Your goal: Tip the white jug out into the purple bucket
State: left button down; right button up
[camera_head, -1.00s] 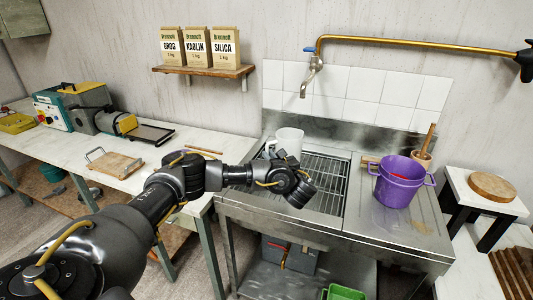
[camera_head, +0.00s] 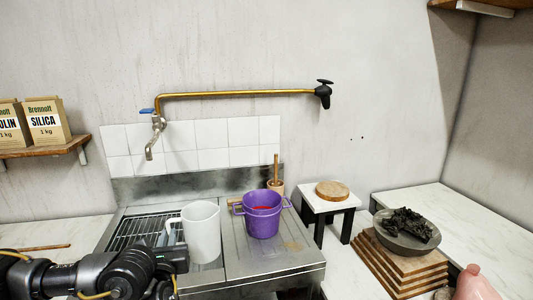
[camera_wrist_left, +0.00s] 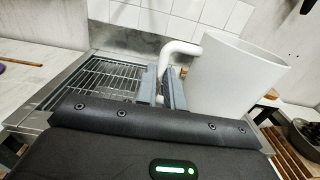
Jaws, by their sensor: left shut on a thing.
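The white jug (camera_head: 203,235) is upright just left of the purple bucket, in front of it. My left gripper (camera_head: 168,252) is shut on its handle (camera_wrist_left: 181,47), on the jug's left side. The jug body (camera_wrist_left: 236,80) fills the right of the left wrist view. Whether its base is clear of the metal top I cannot tell. The purple bucket (camera_head: 263,222) stands upright on the sink's drainboard, with something red inside. The jug hides the bucket in the left wrist view. What the jug holds is not visible. My right gripper is not in view.
A wire rack (camera_head: 140,231) covers the sink at the left. A brass tap (camera_head: 157,125) hangs above. A wooden tool in a pot (camera_head: 276,186) stands behind the bucket.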

pick_arm(q)
jog(key=s+d+r+m+h, duration=0.2)
jog(key=s+r+h, duration=0.2)
jog(key=shift+s+d+r+m, duration=0.3)
jog(key=shift+s+d+r, duration=0.05)
jog(key=shift+d+r, duration=0.05)
jog(key=shift+a, duration=0.1)
